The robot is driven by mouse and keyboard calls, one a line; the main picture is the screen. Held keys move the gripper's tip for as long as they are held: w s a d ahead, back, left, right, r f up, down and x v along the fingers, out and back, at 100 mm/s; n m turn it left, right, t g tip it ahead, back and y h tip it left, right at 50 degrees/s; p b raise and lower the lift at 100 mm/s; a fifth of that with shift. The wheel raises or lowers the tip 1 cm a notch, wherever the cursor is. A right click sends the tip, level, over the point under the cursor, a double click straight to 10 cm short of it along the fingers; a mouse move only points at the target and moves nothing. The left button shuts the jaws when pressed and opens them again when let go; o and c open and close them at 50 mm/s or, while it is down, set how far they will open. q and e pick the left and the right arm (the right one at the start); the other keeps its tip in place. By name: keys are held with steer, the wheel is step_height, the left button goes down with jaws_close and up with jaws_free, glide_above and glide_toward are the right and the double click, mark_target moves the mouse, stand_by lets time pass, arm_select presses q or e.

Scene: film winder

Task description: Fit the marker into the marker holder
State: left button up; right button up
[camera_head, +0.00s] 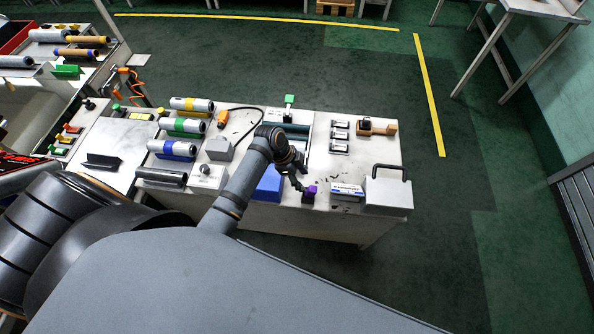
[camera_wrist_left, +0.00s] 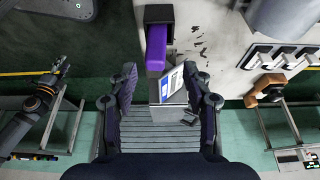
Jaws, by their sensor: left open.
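A small purple piece (camera_head: 309,189), which looks like the marker, stands at a dark block (camera_head: 307,198) near the table's front edge. In the left wrist view the purple piece (camera_wrist_left: 156,48) lies beyond my fingertips, roughly in line with the gap, with a dark part (camera_wrist_left: 158,13) at its far end. I cannot tell whether the dark block is the holder. My left gripper (camera_head: 297,180) is open and empty, close to the purple piece; its two fingers are spread in the wrist view (camera_wrist_left: 160,88). My right gripper (camera_wrist_left: 62,67) shows small at the wrist view's left; its jaws are unclear.
A labelled white-and-blue box (camera_head: 347,190) and a grey case with a black handle (camera_head: 387,191) stand to the right. A blue block (camera_head: 269,185) is left of the gripper. Several rolls (camera_head: 178,149) lie further left. A wooden block (camera_head: 377,128) sits at the back right.

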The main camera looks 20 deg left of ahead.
arm_select(q)
steer(key=v, duration=0.5)
steer(key=shift+a+r, duration=0.1)
steer(key=shift+r, duration=0.3)
steer(key=shift+s, duration=0.1)
